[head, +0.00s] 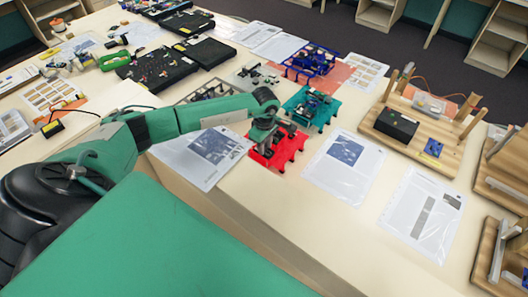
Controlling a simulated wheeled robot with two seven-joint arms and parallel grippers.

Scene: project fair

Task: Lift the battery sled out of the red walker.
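The red walker (292,147) stands on the pale table near its front edge, in the middle of the head view. My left arm reaches in from the left, and my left gripper (267,139) points down over the left part of the red walker. The gripper hides part of the walker. Dark and grey parts show on top of the walker, but I cannot tell the battery sled apart from them. The fingertips are too small and covered to show whether they are open or shut. My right gripper is out of view.
A teal walker (312,107) and a blue walker (309,62) stand behind the red one. Printed sheets lie to the left (205,157) and right (345,165). A wooden stand with a black box (396,124) is farther right. Open black cases (156,66) lie at the back left.

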